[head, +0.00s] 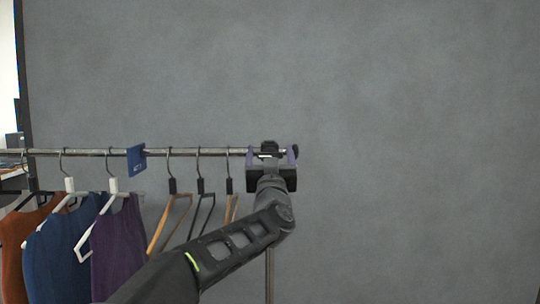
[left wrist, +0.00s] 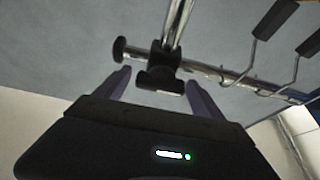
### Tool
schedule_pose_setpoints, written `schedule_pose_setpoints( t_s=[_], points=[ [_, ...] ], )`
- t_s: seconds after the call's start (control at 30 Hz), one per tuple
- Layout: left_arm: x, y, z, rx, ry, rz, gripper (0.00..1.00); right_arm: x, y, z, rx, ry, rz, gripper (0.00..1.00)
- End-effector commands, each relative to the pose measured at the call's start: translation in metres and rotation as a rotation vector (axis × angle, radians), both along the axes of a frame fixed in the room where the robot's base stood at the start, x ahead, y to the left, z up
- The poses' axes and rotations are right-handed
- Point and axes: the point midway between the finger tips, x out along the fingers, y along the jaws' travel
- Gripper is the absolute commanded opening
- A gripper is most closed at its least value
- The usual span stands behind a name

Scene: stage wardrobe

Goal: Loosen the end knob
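A steel rail (head: 75,152) ends at an upright post. In the left wrist view a black clamp (left wrist: 164,56) joins them, with a wide black knob (left wrist: 160,82) on the side facing me. A round black end piece (left wrist: 119,49) caps the rail; it also shows in the head view (head: 295,151). I cannot tell which of these two is called the end knob. My left gripper (head: 271,153) is open at the rail's right end. In the left wrist view its purple fingertips (left wrist: 158,77) stand on either side of the wide knob, with visible gaps. My right gripper is out of view.
Empty hangers (head: 200,188) hang just left of my gripper. Further left hang a purple garment (head: 118,245), a blue one (head: 55,260) and a rust one (head: 18,240). A blue tag (head: 136,160) sits on the rail. Right of the post is clear before a grey backdrop (head: 420,130).

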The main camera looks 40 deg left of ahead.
Motion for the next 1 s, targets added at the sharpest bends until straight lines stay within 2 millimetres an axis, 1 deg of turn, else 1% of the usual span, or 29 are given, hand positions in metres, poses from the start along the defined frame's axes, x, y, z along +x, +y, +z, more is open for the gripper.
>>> schedule_pose_setpoints(
  t_s=[0.27,0.37,0.47,0.7,0.8,1.0],
  points=[
    [0.000,0.000,0.000,0.001,0.001,0.001,0.82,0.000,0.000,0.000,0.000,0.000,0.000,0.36],
    [-0.003,-0.003,-0.003,0.002,0.001,0.000,0.82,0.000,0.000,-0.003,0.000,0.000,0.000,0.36],
    [-0.011,-0.009,-0.007,0.003,0.001,-0.001,0.82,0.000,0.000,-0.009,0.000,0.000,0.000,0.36],
    [-0.040,-0.031,-0.024,0.002,0.001,0.000,0.82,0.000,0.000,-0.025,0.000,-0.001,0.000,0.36],
    [-0.050,-0.039,-0.028,0.003,0.000,0.000,0.82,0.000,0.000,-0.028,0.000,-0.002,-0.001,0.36],
    [-0.058,-0.044,-0.030,0.001,0.001,0.000,0.82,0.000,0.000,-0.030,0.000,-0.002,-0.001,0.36]
  ],
)
